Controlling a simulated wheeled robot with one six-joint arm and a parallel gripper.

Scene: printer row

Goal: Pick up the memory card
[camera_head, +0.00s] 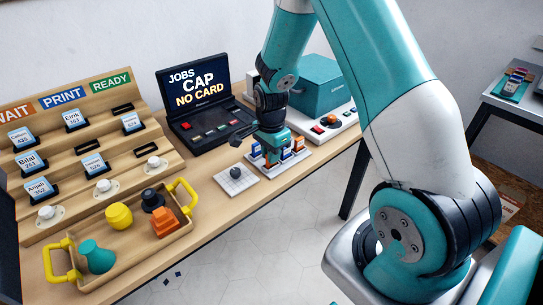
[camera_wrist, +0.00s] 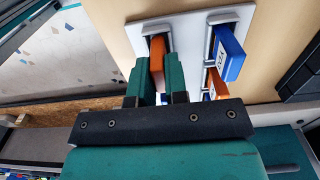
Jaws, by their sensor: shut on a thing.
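My gripper (camera_wrist: 160,78) reaches down over a small white card rack (camera_wrist: 188,22). Its two teal fingers are shut on an orange card (camera_wrist: 157,50), whose upper end shows between and beyond them in the wrist view. That end is at a grey slot of the rack; I cannot tell whether the card is still seated. A blue card (camera_wrist: 229,53) with a white label and another orange card (camera_wrist: 217,84) stand in the slots beside it.
A white grid pad (camera_head: 232,184) with a dark knob lies left of the rack. A laptop (camera_head: 196,98) reads "JOBS CAP NO CARD". A tray (camera_head: 178,238) with yellow handles holds several coloured pieces. A teal-topped machine (camera_head: 310,84) stands behind. The bench's front edge is close to the rack.

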